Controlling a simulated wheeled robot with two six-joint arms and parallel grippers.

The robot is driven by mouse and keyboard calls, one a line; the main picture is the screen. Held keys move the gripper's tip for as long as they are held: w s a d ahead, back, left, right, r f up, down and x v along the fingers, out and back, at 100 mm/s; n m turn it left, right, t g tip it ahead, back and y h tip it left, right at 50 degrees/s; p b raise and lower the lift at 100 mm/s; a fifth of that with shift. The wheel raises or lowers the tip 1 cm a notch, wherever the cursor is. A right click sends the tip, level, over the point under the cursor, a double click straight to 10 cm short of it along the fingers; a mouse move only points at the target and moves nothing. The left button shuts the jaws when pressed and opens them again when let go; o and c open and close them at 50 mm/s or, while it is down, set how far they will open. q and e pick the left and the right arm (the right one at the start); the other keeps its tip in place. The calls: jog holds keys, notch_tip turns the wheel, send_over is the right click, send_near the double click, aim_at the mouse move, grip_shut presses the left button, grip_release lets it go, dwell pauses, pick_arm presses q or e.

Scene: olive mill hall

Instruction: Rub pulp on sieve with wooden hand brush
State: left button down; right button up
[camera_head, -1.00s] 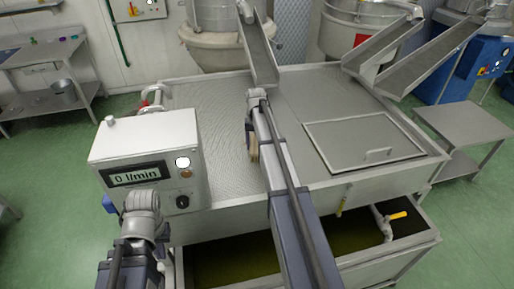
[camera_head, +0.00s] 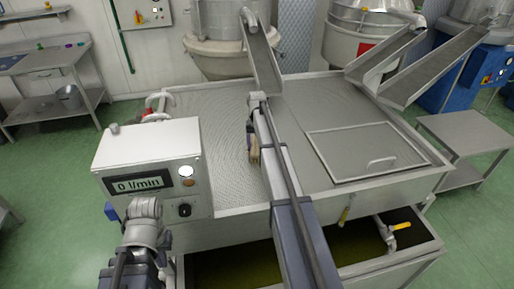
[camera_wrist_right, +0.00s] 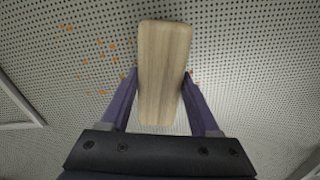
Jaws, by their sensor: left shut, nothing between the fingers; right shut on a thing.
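The wooden hand brush (camera_wrist_right: 164,65) is a pale block held between the purple fingers of my right gripper (camera_wrist_right: 161,90). In the head view the brush (camera_head: 254,149) hangs below my right wrist, partly hidden by my arm, at the sieve's surface. I cannot tell whether it touches. The sieve (camera_head: 208,112) is a perforated grey metal sheet on top of the steel tank; its holes (camera_wrist_right: 245,55) show in the wrist view. Small orange pulp specks (camera_wrist_right: 97,46) lie scattered left of the brush, with a few beside the fingers. My left arm is at lower left; its gripper is not discernible.
A control box (camera_head: 150,165) reading 0 l/min stands at the tank's front left. A lid with a handle (camera_head: 366,152) covers the tank's right part. Metal chutes (camera_head: 263,62) reach over the back edge. A lower basin with a yellow-handled valve (camera_head: 400,226) sits in front.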

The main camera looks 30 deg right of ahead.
jog(key=shift+w+d, duration=0.3)
jog(key=shift+w, duration=0.9)
jog(key=shift+w+d, duration=0.35)
jog(key=shift+w, duration=0.9)
jog(key=shift+w+d, duration=0.3)
jog(key=shift+w, duration=0.9)
jog(key=shift+s+d, duration=0.2)
jog(key=shift+d, duration=0.3)
jog(key=shift+s+d, duration=0.2)
jog(key=shift+d, duration=0.3)
jog(key=shift+s+a, duration=0.25)
jog(key=shift+s, duration=0.7)
jog(key=shift+s+a, duration=0.2)
jog(key=shift+s, duration=0.75)
jog(key=shift+s+a+f, duration=0.1)
jog(key=shift+s+a, duration=0.15)
jog(key=shift+s, duration=0.5)
jog(key=shift+s+a, duration=0.2)
jog(key=shift+s, duration=0.85)
jog(key=shift+c, duration=0.6)
jog(key=shift+a, duration=0.1)
jog(key=shift+s, duration=0.1)
